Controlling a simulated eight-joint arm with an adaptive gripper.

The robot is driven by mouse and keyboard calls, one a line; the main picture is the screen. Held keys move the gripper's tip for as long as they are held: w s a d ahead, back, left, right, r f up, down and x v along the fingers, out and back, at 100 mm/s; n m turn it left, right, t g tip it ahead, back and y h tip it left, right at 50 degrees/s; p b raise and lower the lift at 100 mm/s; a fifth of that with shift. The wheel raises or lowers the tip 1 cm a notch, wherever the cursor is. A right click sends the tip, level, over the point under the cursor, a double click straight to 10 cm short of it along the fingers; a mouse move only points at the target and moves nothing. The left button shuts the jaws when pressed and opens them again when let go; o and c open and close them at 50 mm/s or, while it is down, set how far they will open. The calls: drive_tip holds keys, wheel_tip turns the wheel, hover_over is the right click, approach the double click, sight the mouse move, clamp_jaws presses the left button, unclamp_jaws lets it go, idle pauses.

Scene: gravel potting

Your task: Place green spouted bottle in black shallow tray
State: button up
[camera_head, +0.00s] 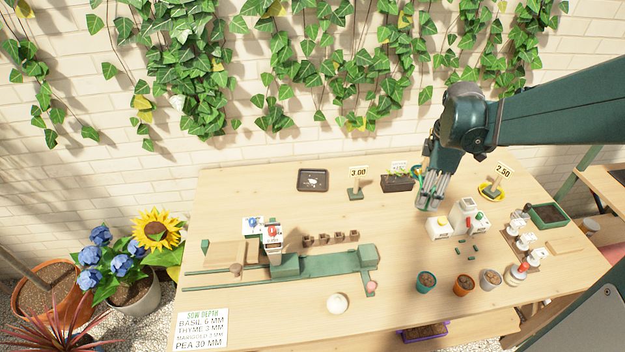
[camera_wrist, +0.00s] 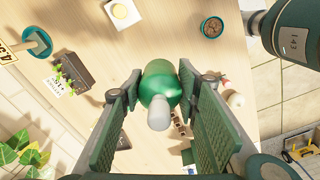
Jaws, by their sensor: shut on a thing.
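The green spouted bottle (camera_wrist: 160,85) is between the fingers of my gripper (camera_wrist: 163,100) in the wrist view, its pale spout toward the camera. My gripper (camera_head: 432,190) is shut on it and is over the back right of the table in the head view, where the fingers mostly hide the bottle. The black shallow tray (camera_head: 312,180) lies flat at the back middle of the table, well to the left of my gripper. It holds a small white mark or item that I cannot make out.
A dark planter with seedlings (camera_head: 397,183) and a 3.00 price sign (camera_head: 357,184) stand between the tray and my gripper. A green rail fixture (camera_head: 320,263) lies in front of the tray.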

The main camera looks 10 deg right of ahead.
drive_tip(key=w+a+r, duration=0.1)
drive_tip(key=w+a, duration=0.4)
drive_tip(key=w, duration=0.6)
hover_over(314, 185)
wheel_tip(314, 185, down, 11)
drive_tip(key=shift+s+f+m+p, duration=0.1)
drive_tip(key=shift+f+m+p, duration=0.3)
drive_tip(key=shift+f, duration=0.2)
drive_tip(key=shift+f, duration=3.15)
drive_tip(key=shift+f+b, duration=0.4)
drive_tip(key=shift+f, duration=1.45)
